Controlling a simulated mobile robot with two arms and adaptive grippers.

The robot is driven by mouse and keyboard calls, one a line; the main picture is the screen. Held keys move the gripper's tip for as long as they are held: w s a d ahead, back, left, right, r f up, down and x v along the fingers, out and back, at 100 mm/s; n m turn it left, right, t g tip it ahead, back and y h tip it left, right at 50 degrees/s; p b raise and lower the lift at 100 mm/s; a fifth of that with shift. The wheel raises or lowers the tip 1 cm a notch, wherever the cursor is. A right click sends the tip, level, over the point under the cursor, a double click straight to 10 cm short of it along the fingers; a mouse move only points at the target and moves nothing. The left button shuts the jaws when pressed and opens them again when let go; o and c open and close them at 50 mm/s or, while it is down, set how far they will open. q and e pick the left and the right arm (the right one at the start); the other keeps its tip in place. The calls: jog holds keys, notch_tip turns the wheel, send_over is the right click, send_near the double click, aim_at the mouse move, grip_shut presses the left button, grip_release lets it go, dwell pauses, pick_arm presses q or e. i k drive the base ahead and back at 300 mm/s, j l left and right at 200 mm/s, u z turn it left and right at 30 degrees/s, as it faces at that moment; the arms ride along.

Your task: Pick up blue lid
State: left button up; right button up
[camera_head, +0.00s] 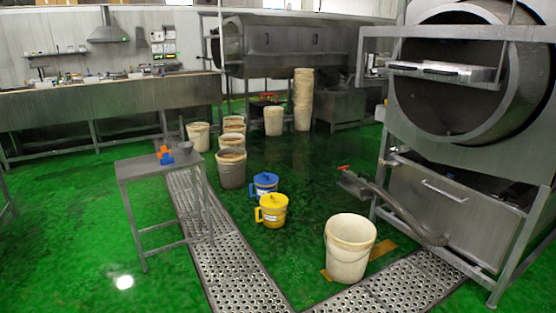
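A blue lid (265,179) with a raised knob sits on top of a blue container (264,190) with a side handle. This container stands on the green floor, just behind a yellow lidded container (272,212). The yellow container hides part of the blue one's lower front. Neither of my grippers shows in the head view.
A small metal table (145,170) at the left holds orange and blue items (165,155) and a dark bowl (186,147). A white bucket (349,248) stands front right, near a large drum machine (455,90). Floor grates (225,265) cross the green floor.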

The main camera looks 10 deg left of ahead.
aim_at(264, 178)
jog(key=i+j+u, duration=0.35)
jog(key=i+u, duration=0.3)
jog(key=i+j+u, duration=0.1)
jog(key=i+u, duration=0.25)
jog(key=i, duration=0.15)
